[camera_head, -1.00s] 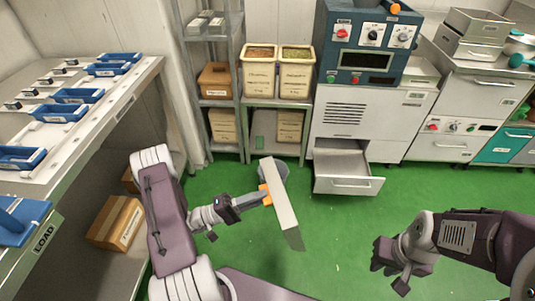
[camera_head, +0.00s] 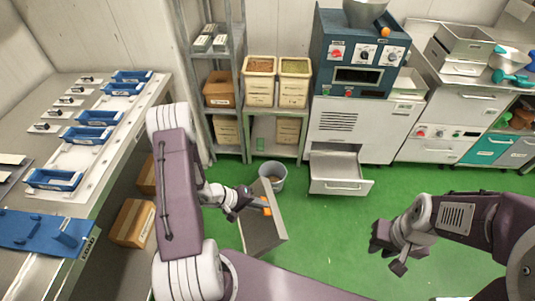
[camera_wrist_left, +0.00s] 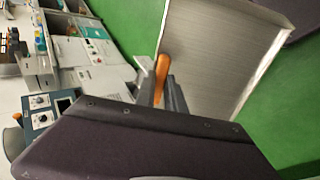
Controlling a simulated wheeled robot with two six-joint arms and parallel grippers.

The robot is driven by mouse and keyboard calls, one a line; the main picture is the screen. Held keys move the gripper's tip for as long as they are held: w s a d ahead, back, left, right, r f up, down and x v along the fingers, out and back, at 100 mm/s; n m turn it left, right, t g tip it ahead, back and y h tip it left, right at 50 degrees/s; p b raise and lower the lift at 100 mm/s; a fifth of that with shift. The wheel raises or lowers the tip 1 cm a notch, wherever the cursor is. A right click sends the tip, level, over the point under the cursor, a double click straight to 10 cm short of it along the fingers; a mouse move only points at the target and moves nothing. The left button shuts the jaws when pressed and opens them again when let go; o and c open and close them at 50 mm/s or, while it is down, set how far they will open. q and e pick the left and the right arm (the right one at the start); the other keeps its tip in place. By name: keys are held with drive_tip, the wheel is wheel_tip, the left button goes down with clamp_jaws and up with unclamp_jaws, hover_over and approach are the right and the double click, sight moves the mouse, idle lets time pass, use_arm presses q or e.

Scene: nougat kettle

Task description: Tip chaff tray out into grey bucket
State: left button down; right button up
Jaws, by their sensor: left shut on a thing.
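The chaff tray (camera_head: 262,232), a shallow grey metal tray with an orange handle (camera_head: 266,204), hangs steeply tilted in the head view. My left gripper (camera_head: 256,204) is shut on that handle. In the left wrist view the tray's bare metal inside (camera_wrist_left: 215,55) shows, with no chaff visible on the part in view. The grey bucket (camera_head: 274,183) stands on the floor just behind the tray's upper end, partly hidden by it. I cannot tell whether tray and bucket touch. My right gripper (camera_head: 386,247) is over the floor at the right, its jaw opening unclear.
An open drawer (camera_head: 339,182) of the grey machine juts out right of the bucket. A shelf with two bins (camera_head: 260,82) stands behind it. A workbench (camera_head: 110,160) with blue trays is at the left, a cardboard box (camera_head: 132,222) below.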

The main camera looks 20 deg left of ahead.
use_arm(q)
drive_tip(key=shift+w+d+r+g+y, duration=0.1)
drive_tip(key=shift+d+r+g+y, duration=0.1)
drive_tip(key=shift+r+g+y, duration=0.7)
drive_tip(key=shift+r+g+y+p, duration=0.1)
drive_tip(key=shift+g+y+p, duration=0.2)
drive_tip(key=shift+y, duration=0.5)
drive_tip(key=r+g+y+p, duration=0.1)
drive_tip(key=y+p, duration=0.1)
drive_tip(key=p, duration=0.1)
drive_tip(key=shift+d+r+g+p, duration=0.1)
drive_tip(key=shift+g+p, duration=0.2)
drive_tip(key=shift+g, duration=0.1)
drive_tip(key=y+p, duration=0.1)
drive_tip(key=p, duration=0.3)
drive_tip(key=g+y+p, duration=0.1)
drive_tip(key=p, duration=0.4)
drive_tip(key=shift+a+r, duration=0.15)
drive_tip(key=shift+a, duration=0.05)
drive_tip(key=shift+f, duration=0.45)
use_arm(e)
wheel_tip(320, 180, up, 15)
drive_tip(key=shift+f, duration=0.15)
